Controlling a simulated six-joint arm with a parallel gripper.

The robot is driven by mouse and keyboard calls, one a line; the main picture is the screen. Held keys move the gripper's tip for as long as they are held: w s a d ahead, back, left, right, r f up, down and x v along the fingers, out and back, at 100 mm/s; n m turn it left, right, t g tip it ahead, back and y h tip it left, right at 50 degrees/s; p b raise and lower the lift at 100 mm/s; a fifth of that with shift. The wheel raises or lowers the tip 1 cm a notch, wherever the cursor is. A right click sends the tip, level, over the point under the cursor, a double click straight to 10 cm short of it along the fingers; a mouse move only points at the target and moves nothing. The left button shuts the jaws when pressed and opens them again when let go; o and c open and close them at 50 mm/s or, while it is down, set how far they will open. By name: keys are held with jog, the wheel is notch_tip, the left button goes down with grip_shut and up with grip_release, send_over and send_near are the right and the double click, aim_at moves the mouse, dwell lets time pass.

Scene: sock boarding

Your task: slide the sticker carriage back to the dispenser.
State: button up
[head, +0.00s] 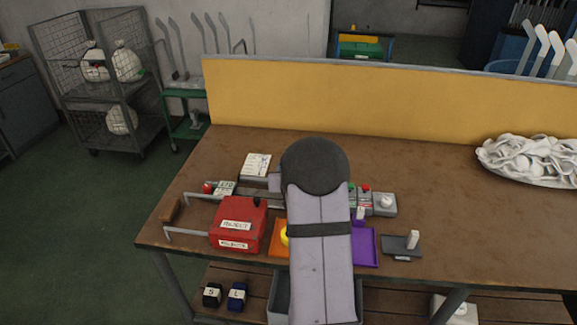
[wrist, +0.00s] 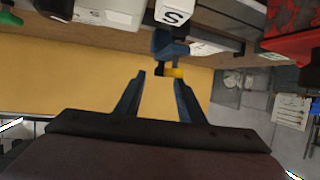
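In the wrist view, my gripper (wrist: 159,78) has its two dark fingers spread apart with a clear gap. A blue piece (wrist: 170,45) with a yellow-and-black end (wrist: 173,72) hangs at the fingertips; the yellow part overlaps the right fingertip. I cannot tell whether they touch. A white face marked "S" (wrist: 177,15) sits right by the blue piece. This may be the sticker carriage, but I cannot tell for sure. I cannot single out the dispenser. In the head view, my arm hides my gripper and the middle of the bench.
A red reject box (head: 238,222) stands on the brown bench (head: 440,235), left of my arm. An orange tray (head: 279,238) and a purple tray (head: 364,248) flank the arm. A control box (head: 384,203) lies to the right. A yellow panel (head: 400,105) backs the bench. White socks (head: 530,160) lie far right.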

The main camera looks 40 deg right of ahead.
jog(key=shift+x, duration=0.8)
grip_shut()
jog(key=shift+s+d+b, duration=0.35)
jog(key=shift+s+d, duration=2.35)
jog(key=shift+d, duration=0.1)
grip_release()
jog(key=shift+s+d, duration=0.1)
